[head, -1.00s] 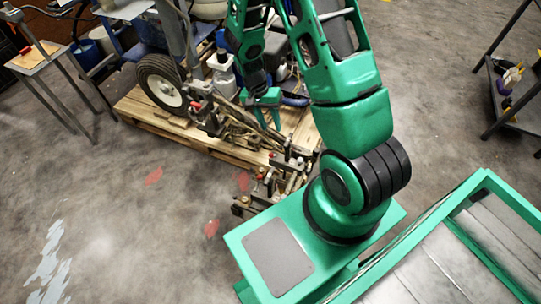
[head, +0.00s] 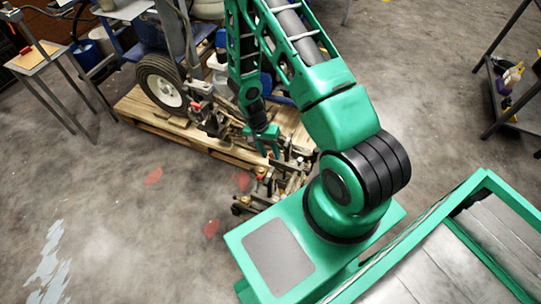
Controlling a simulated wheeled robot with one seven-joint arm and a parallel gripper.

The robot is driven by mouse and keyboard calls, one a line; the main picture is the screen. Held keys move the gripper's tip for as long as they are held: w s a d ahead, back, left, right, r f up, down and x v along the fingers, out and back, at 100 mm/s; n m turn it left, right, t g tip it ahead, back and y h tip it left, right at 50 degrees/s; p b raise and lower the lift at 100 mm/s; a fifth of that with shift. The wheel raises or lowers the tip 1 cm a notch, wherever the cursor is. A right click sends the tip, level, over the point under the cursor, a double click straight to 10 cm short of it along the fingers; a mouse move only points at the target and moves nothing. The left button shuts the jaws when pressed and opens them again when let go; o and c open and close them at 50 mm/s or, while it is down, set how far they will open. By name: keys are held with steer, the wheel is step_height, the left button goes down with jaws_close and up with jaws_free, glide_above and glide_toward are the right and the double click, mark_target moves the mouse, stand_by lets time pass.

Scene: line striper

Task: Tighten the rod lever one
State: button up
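The line striper stands on a wooden pallet (head: 143,110), with its wheel (head: 163,84) at the left. Its low rod and lever assembly (head: 283,180) sticks out past the pallet's front right edge, near my base. Which of its small parts is rod lever one, I cannot tell. My green gripper (head: 268,152) points down over the right part of this assembly. Its two fingers seem spread apart, with nothing clearly between them. Whether they touch a rod or lever is too small to tell. My arm hides part of the machine behind it.
A small table (head: 42,58) stands at the upper left, and blue containers (head: 85,50) stand beside the machine. A dark metal shelf (head: 505,95) with items is at the far right. The concrete floor (head: 110,220) at the lower left is clear.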

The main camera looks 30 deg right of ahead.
steer(key=shift+x, duration=0.95)
jaws_close()
